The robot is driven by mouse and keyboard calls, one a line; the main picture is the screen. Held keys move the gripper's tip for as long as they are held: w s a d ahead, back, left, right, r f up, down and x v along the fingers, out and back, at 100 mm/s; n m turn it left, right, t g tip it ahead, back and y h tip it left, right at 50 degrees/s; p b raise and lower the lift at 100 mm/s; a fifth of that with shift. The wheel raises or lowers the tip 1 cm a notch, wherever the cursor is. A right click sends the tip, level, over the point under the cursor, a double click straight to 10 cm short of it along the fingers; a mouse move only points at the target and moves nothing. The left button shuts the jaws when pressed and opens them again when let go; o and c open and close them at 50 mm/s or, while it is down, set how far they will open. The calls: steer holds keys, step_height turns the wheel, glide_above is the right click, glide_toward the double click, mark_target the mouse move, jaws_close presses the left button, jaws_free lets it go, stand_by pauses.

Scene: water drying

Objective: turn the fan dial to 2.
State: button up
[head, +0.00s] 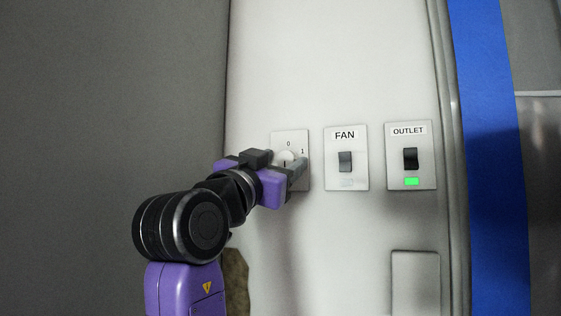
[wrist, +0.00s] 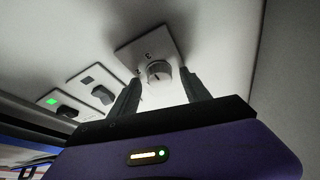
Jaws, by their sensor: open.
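The fan dial (head: 287,157) is a round white knob on a pale plate on the wall, with 0 marked above it and 1 to its right. My gripper hides the rest of the plate, and I cannot read the dial's setting. In the wrist view the dial (wrist: 158,72) stands out from its plate (wrist: 147,46). My gripper (head: 286,161) is open at the plate. Its two fingers (wrist: 160,85) stand on either side of the dial, and I cannot tell whether they touch it.
To the right of the dial are the FAN switch (head: 345,162), its indicator unlit, and the OUTLET switch (head: 410,159), with a green light. A blank raised panel (head: 415,282) is lower right. A grey wall (head: 115,100) stands at the left. Bare wall lies above the plates.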

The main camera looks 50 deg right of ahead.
jaws_close()
steer(key=shift+n, duration=0.3)
steer(key=n+t+p, duration=0.1)
steer(key=n, duration=0.1)
steer(key=n+t+p, duration=0.1)
steer(key=n, duration=0.1)
steer(key=shift+s+d+r+n+t+y, duration=0.1)
steer(key=shift+s+n+t+y, duration=0.05)
steer(key=shift+n+t+y, duration=0.2)
steer(key=n+t+y+p, duration=0.1)
steer(key=n+p, duration=0.1)
steer(key=n+t+p, duration=0.1)
steer(key=n+p, duration=0.1)
steer(key=n, duration=0.1)
steer(key=shift+s+r+n+t+y, duration=0.1)
steer(key=shift+r+n+t+y, duration=0.05)
steer(key=shift+n+t+y, duration=0.15)
steer(key=n+t+y+p, duration=0.1)
steer(key=n+p, duration=0.3)
steer(key=shift+y, duration=0.25)
steer(key=shift+s+n+t+y+p, duration=0.1)
steer(key=shift+n+t+y+p, duration=0.3)
steer(key=shift+n+p, duration=0.65)
steer(key=shift+f, duration=0.2)
